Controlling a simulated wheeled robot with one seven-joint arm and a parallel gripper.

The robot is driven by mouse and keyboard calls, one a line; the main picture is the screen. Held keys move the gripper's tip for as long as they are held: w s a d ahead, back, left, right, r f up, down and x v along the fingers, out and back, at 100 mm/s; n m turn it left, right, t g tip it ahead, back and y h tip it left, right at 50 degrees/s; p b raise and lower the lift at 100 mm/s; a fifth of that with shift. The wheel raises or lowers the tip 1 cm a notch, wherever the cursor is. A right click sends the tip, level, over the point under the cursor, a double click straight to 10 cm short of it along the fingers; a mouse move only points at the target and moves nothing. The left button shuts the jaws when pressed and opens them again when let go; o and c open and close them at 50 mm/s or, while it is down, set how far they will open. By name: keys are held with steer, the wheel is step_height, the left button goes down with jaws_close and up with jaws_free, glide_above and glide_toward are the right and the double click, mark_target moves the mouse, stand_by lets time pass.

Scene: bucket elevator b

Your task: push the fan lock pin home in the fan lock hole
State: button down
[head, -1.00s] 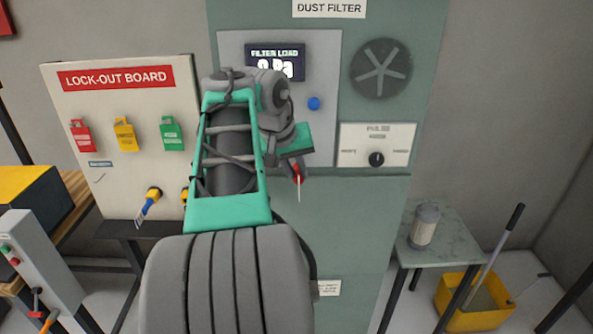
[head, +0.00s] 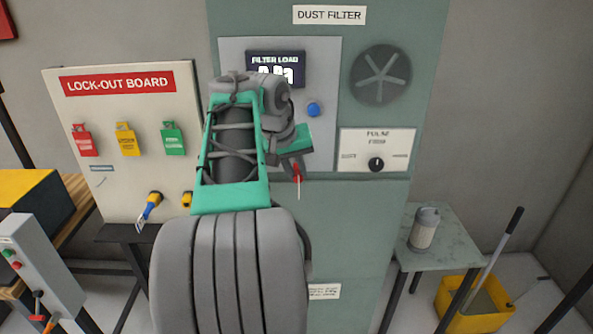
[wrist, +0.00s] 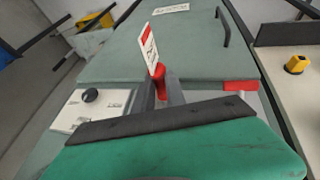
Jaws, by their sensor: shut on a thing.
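A red pin (head: 298,172) with a thin white tag hanging below it is at my gripper (head: 296,158), in front of the grey-green dust filter cabinet. In the wrist view the red pin (wrist: 159,82) stands between the grey fingers of my gripper (wrist: 161,92), which is shut on it. Its red and white tag (wrist: 149,50) sticks up beside it. The pin's far end and the fan lock hole are hidden, so I cannot tell whether the pin is in the hole.
A fan grille (head: 380,73), a blue button (head: 313,109) and a knob panel (head: 377,150) are on the cabinet. The lock-out board (head: 95,185) stands at left. A small table (head: 447,232) and a yellow bucket (head: 452,302) are at right. A cabinet handle (wrist: 223,27) shows in the wrist view.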

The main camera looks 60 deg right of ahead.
steer(key=shift+w+d+p, duration=0.4)
steer(key=shift+d, duration=0.4)
steer(key=c, duration=1.3)
jaws_free()
steer(key=p+v, duration=0.2)
steer(key=v, duration=0.5)
steer(key=shift+r, duration=0.4)
steer(key=shift+w+a, duration=0.1)
